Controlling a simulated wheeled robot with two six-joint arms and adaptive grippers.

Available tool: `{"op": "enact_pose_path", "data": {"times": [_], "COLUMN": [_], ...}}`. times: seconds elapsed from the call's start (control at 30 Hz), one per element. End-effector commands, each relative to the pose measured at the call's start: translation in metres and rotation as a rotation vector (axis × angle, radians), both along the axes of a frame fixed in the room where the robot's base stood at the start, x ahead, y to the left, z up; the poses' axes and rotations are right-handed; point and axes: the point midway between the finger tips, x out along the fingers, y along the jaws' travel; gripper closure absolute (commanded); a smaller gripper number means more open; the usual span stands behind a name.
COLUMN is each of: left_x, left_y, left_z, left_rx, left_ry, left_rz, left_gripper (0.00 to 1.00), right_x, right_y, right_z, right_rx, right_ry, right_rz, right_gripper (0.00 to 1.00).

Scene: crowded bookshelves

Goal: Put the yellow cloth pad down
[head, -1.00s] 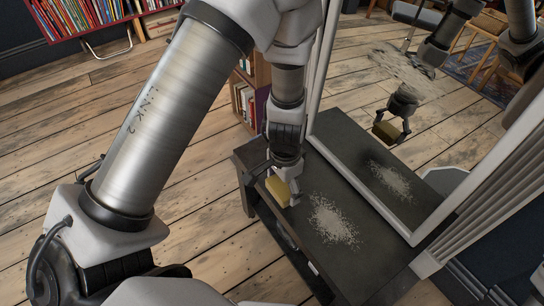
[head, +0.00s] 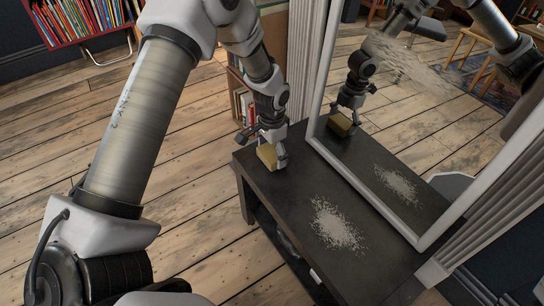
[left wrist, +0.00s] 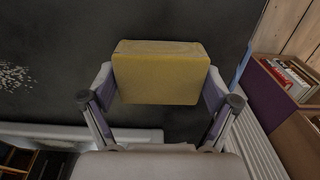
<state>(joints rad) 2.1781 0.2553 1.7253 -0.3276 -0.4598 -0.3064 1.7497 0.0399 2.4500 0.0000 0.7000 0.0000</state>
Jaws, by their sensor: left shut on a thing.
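The yellow cloth pad (head: 266,157) is a small block at the far left end of the dark table (head: 290,190). My left gripper (head: 272,153) is shut on it. In the left wrist view the pad (left wrist: 158,78) sits between the two fingers of the gripper (left wrist: 160,88), with the dark tabletop (left wrist: 70,65) behind it. The pad is very low over the table; I cannot tell whether it touches. My right gripper is not clearly seen.
A patch of white grains (head: 337,224) lies on the table, nearer than the pad. A white-framed mirror (head: 372,182) stands along the table's right side and reflects the arm and pad. A bookshelf (head: 240,95) is behind. The tabletop between pad and grains is bare.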

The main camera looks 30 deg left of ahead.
Motion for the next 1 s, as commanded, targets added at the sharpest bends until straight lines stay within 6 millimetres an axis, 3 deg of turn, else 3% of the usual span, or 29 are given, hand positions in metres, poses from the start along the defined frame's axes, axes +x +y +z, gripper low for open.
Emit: {"op": "enact_pose_path", "data": {"times": [0.33,0.37,0.4,0.77,0.87,1.0], "left_x": [0.000,0.000,0.000,0.001,0.001,0.001], "left_y": [0.000,0.000,0.000,-0.001,-0.001,0.000], "left_z": [-0.005,-0.004,-0.004,-0.001,0.015,0.050], "left_rx": [0.000,0.001,0.001,0.000,0.000,0.000], "left_ry": [-0.001,-0.001,-0.001,-0.003,-0.003,-0.005], "left_rz": [-0.001,-0.001,-0.001,-0.001,-0.001,-0.001], "left_gripper": [0.40,0.02,0.00,0.00,0.00,0.00], "right_x": [0.000,0.000,0.000,0.000,0.000,0.000], "right_y": [0.000,0.000,0.000,0.000,0.000,0.000], "right_z": [0.000,0.000,0.000,-0.001,0.008,0.023], "right_rx": [0.000,0.000,0.000,0.000,0.000,0.000], "right_ry": [0.000,0.000,0.000,0.000,0.000,0.000], "right_rz": [0.000,0.000,0.000,0.000,0.000,0.000], "right_gripper": [0.60,0.60,0.60,0.60,0.60,0.60]}}
